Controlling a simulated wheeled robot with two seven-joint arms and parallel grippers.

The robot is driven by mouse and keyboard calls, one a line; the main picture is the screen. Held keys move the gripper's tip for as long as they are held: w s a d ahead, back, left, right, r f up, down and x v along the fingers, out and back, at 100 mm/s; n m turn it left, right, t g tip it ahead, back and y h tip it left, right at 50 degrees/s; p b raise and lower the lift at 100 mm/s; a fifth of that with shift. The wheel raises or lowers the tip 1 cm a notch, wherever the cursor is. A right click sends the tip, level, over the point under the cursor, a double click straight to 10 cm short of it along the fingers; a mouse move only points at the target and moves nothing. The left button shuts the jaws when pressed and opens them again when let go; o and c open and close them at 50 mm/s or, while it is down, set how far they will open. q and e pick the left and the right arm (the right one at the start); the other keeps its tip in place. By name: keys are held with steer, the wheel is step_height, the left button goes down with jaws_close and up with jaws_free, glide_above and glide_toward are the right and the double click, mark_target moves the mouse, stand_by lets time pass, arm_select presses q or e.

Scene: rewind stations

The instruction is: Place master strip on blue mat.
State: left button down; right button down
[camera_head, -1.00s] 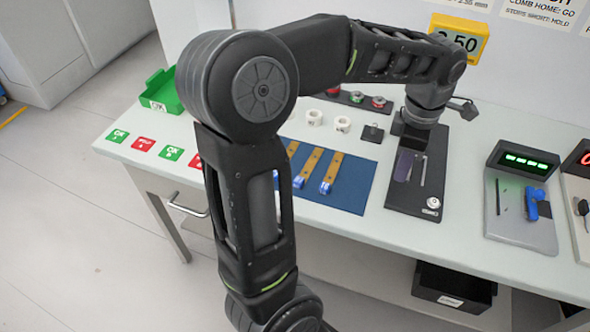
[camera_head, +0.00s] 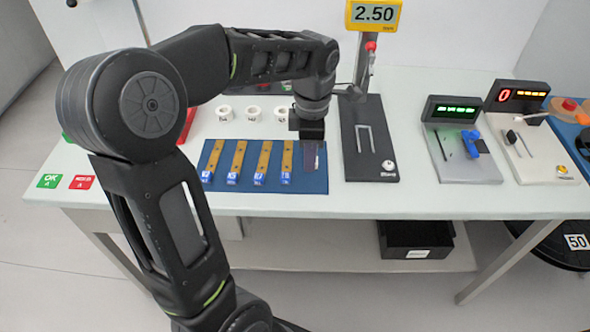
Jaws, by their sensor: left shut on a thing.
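The blue mat (camera_head: 265,186) lies on the table with several tan strips (camera_head: 237,158) with blue tags side by side on it. My left gripper (camera_head: 312,142) points down over the right part of the mat. It is shut on a dark purplish strip (camera_head: 313,160), which I take for the master strip. The strip shows just below the jaws, right of the tan strips; I cannot tell whether it touches the mat. The fingertips are mostly hidden by the gripper body. My right gripper is not in view.
White rings (camera_head: 254,114) sit behind the mat. Two display stations, the green-lit one (camera_head: 465,172) and the red-lit one (camera_head: 540,168), are farther right.

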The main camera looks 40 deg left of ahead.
mark_target(308, 184)
arm_select(q)
steer(key=shift+f, duration=1.45)
steer(key=shift+f, duration=1.85)
steer(key=shift+f, duration=0.15)
steer(key=c, duration=1.2)
jaws_free()
steer(key=shift+c, duration=0.2)
step_height(308, 184, up, 12)
steer(key=shift+r, duration=0.15)
